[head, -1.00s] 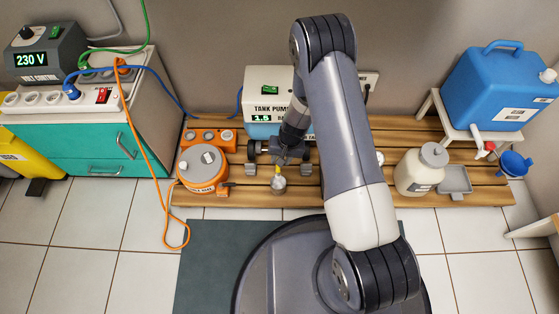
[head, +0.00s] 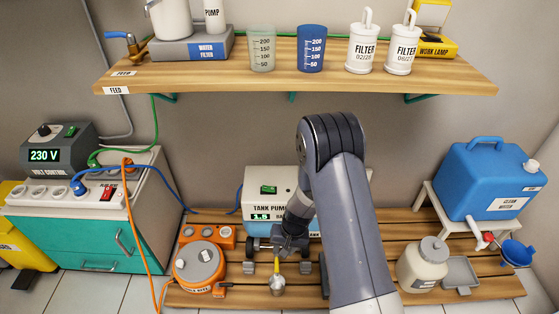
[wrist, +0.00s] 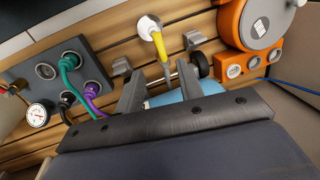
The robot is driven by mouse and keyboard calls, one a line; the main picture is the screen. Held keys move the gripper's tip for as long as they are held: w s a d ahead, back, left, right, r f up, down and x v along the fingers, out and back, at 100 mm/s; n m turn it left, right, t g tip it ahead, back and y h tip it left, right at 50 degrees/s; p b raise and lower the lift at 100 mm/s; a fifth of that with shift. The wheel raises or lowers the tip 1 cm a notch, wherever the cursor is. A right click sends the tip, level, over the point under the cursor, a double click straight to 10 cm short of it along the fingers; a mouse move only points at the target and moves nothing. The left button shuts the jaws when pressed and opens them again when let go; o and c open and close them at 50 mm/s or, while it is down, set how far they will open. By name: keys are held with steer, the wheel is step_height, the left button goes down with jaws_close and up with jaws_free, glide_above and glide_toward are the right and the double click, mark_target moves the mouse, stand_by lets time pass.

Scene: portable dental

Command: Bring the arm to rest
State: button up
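My gripper (head: 290,246) hangs from my raised, bent arm (head: 345,225), low in front of the tank pump (head: 268,192). In the wrist view my gripper (wrist: 161,88) has its two fingers spread wide apart, with no object pinched between them. Part of the pump is hidden behind my arm.
An orange unit (head: 199,268) stands left of the holder; a cream jar (head: 422,262) and a blue water tank (head: 490,180) stand at the right. A shelf (head: 330,75) with cups and filters hangs above my arm. Cables run from the teal cabinet (head: 100,235).

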mark_target(277, 266)
steer(key=f+b, duration=0.1)
steer(key=f, duration=0.2)
steer(key=a+f+b, duration=0.1)
steer(key=f, duration=0.2)
steer(key=a+f+b, duration=0.1)
steer(key=f, duration=0.3)
steer(key=shift+b, duration=0.3)
steer(key=shift+d+r+n+p, duration=0.1)
steer(key=shift+r+n+p, duration=0.05)
steer(key=shift+n+p, duration=0.2)
steer(key=shift+w+d+n+g+p, duration=0.1)
steer(key=shift+d+n+g+p, duration=0.35)
steer(key=shift+n, duration=0.4)
steer(key=shift+a, duration=0.1)
steer(key=shift+a+t, duration=0.1)
steer(key=shift+t, duration=0.15)
